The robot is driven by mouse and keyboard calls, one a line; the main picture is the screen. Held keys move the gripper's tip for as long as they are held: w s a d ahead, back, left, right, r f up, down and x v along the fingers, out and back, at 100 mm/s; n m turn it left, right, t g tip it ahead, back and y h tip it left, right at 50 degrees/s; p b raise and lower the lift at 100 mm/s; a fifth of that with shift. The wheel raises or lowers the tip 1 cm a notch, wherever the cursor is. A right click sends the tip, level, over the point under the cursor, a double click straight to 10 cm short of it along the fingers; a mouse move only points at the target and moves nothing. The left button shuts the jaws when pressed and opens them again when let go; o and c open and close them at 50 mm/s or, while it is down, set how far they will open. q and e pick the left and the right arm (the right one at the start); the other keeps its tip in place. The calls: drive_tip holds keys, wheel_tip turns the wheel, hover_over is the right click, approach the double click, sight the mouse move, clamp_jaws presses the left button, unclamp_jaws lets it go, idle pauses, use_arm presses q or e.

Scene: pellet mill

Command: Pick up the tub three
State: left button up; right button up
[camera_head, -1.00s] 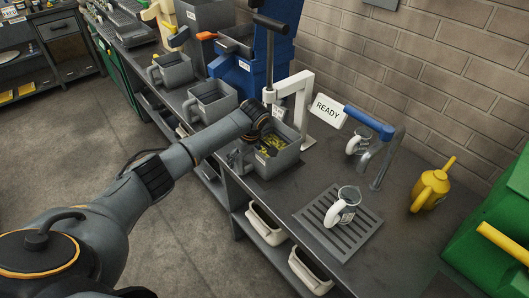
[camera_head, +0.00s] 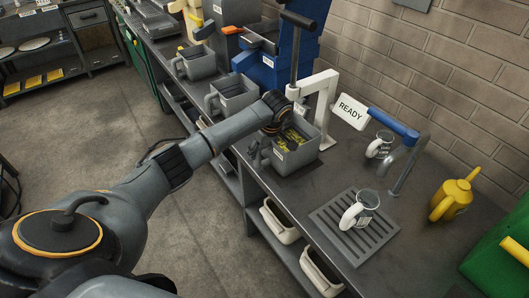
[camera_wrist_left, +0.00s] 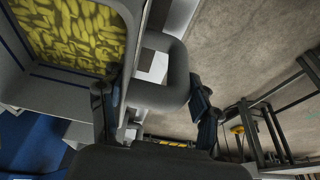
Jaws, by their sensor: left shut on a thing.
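A grey tub (camera_head: 298,154) with yellow-green pellets stands on the bench below the white stand; its label is too small to read, so I cannot tell its number. My left gripper (camera_head: 262,153) is at the tub's near-left side, shut on its handle. In the left wrist view the tub's handle (camera_wrist_left: 167,75) lies between the two fingers of the gripper (camera_wrist_left: 152,100), and the pellets (camera_wrist_left: 75,32) show inside. Two more grey tubs stand farther back, a nearer one (camera_head: 238,98) and a farther one (camera_head: 196,66). My right gripper is not in view.
A white stand (camera_head: 323,95) with a READY sign (camera_head: 351,111) and a blue machine (camera_head: 285,60) rise behind the tub. To the right are a jug (camera_head: 362,210) on a slotted mat (camera_head: 330,228), another jug (camera_head: 381,146) and a yellow can (camera_head: 455,196). Bins (camera_head: 278,222) sit below.

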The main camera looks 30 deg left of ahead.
use_arm(q)
wheel_tip(320, 180, up, 2)
drive_tip(key=shift+r+b, duration=0.2)
drive_tip(key=shift+b, duration=0.1)
drive_tip(key=s+d+b, duration=0.1)
drive_tip(key=s+d, duration=0.2)
drive_tip(key=d, duration=0.5)
drive_tip(key=s+d, duration=0.4)
drive_tip(key=d, duration=0.4)
drive_tip(key=shift+d+b, duration=0.35)
drive_tip(key=shift+w, duration=0.1)
drive_tip(key=o, duration=1.1)
clamp_jaws()
